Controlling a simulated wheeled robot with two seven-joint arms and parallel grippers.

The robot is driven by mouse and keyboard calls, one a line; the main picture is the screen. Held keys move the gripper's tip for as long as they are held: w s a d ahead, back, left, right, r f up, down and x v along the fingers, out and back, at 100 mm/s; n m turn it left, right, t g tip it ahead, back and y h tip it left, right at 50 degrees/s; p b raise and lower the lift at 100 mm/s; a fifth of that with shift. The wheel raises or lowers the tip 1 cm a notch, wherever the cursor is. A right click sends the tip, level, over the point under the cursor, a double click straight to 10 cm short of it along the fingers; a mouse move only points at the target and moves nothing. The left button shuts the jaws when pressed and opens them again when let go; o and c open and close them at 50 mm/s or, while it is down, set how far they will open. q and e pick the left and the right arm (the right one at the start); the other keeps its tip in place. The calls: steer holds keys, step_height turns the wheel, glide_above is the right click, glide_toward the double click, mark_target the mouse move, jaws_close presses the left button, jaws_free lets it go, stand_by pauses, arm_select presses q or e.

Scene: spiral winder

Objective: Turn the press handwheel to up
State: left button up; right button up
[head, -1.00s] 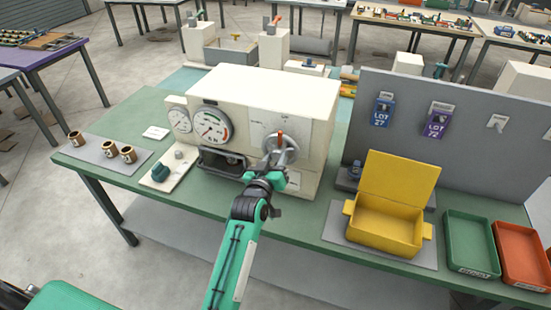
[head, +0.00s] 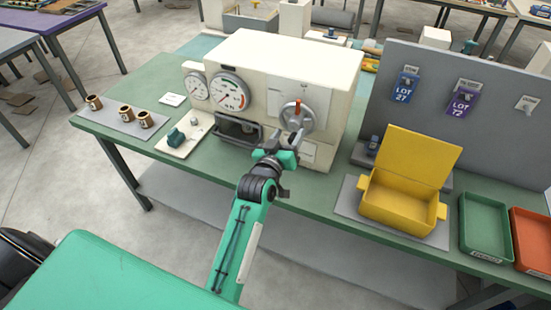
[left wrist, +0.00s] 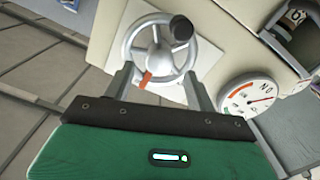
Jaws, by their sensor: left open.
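The press handwheel (head: 297,116) is a grey spoked wheel on the front of a cream machine (head: 290,62). It carries an orange-red mark, near its top in the head view. In the left wrist view the wheel (left wrist: 158,47) shows a dark knob (left wrist: 181,28) and the orange mark (left wrist: 145,78) on the side nearest my gripper. My left gripper (head: 291,143) is open, just in front of and below the wheel. In the left wrist view its fingers (left wrist: 158,76) lie either side of the wheel's near part. I cannot tell whether they touch it. My right gripper is out of view.
Left of the wheel are two gauges (head: 230,92) and a dark-framed opening (head: 238,130). A yellow open box (head: 404,190) stands at right, before a grey panel (head: 450,105) with tags. Several brown cups (head: 126,113) stand on the left.

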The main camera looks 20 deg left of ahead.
arm_select(q)
steer(key=s+b, duration=0.2)
steer(key=s, duration=0.8)
steer(key=shift+a+b, duration=0.15)
steer(key=shift+b, duration=0.2)
